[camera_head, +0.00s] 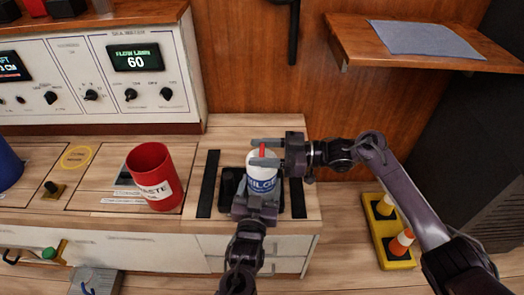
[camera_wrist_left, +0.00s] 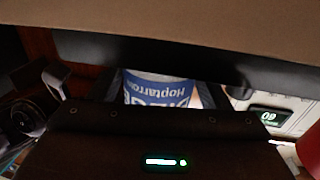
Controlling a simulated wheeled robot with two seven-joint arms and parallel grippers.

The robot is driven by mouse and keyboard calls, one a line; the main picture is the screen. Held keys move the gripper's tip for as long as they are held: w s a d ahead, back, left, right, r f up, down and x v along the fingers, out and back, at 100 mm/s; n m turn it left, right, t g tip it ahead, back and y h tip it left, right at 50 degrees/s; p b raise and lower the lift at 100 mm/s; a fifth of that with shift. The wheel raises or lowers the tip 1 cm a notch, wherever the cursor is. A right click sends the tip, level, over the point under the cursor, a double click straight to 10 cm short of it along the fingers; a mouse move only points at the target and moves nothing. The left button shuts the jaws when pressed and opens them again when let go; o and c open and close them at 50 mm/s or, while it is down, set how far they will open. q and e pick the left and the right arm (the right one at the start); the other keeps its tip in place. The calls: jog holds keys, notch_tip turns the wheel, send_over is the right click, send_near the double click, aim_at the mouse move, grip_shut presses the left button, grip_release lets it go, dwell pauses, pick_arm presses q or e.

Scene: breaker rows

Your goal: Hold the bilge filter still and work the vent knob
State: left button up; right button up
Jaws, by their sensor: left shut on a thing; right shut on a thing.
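The bilge filter (camera_head: 264,172) is a white and blue canister with "BILGE" lettering. It stands upright on the counter's right part, on a dark base between two black strips. My left gripper (camera_head: 256,198) is shut on its lower body from the front. The filter's label also shows in the left wrist view (camera_wrist_left: 157,88). The vent knob (camera_head: 262,150) is a small red piece on top of the filter. My right gripper (camera_head: 268,150) comes in from the right at the filter's top and is shut on the vent knob. Its fingers partly hide the filter's top.
A red waste bin (camera_head: 152,177) stands on the counter to the left. A panel with dials and a green display (camera_head: 135,58) is behind. A wooden shelf (camera_head: 350,47) with a grey cloth is at the upper right.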

pick_arm(q)
jog(key=shift+d+r, duration=0.15)
pick_arm(e)
jog(key=shift+a+n+g, duration=0.15)
jog(key=shift+n+g, duration=0.55)
jog(key=shift+g, duration=0.4)
pick_arm(q)
jog(key=shift+d, duration=0.1)
pick_arm(e)
jog(key=shift+o, duration=0.2)
jog(key=shift+s+a+n+g, duration=0.25)
jog(key=shift+n+g, duration=0.2)
jog(key=shift+g, duration=0.25)
jog(key=shift+s+a+n+g, duration=0.2)
jog(key=shift+n+g, duration=0.25)
jog(key=shift+g, duration=0.25)
jog(key=shift+w+d+n+g+h, duration=0.4)
jog(key=shift+w+n+g, duration=0.1)
jog(key=shift+w+g, duration=0.25)
jog(key=shift+c, duration=0.2)
jog(key=shift+s, duration=0.1)
jog(key=shift+d+n+g, duration=0.25)
jog(key=shift+n+g, duration=0.05)
jog(key=shift+g, duration=0.15)
pick_arm(q)
jog(key=shift+a, duration=0.2)
pick_arm(e)
jog(key=shift+d, duration=0.15)
